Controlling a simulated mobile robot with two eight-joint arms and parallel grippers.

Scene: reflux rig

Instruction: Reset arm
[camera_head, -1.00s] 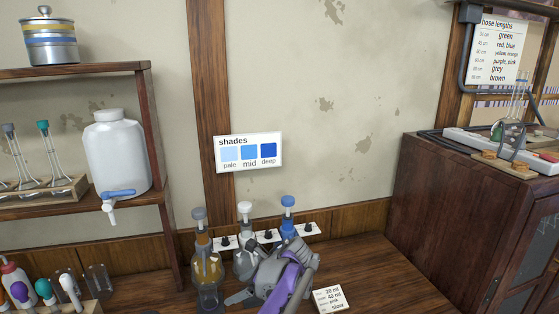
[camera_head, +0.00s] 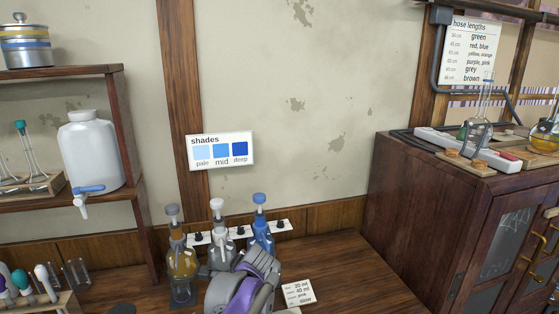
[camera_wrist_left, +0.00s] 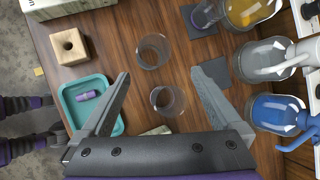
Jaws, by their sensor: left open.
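My left gripper (camera_wrist_left: 159,72) is open and empty in the left wrist view, above the wooden bench. Two empty clear glass vessels (camera_wrist_left: 153,51) (camera_wrist_left: 168,99) stand between and just beyond its fingers. In the head view my grey and purple left arm shows at the bottom centre, in front of the dispenser bottles, and its fingertips are hidden. My right gripper is not in view.
Amber (camera_head: 182,262), clear (camera_head: 219,250) and blue (camera_head: 261,232) dispenser bottles stand along the bench's back. A teal tray (camera_wrist_left: 72,98) holding a purple item and a wooden block (camera_wrist_left: 69,46) lie nearby. A cabinet (camera_head: 425,220) stands right.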

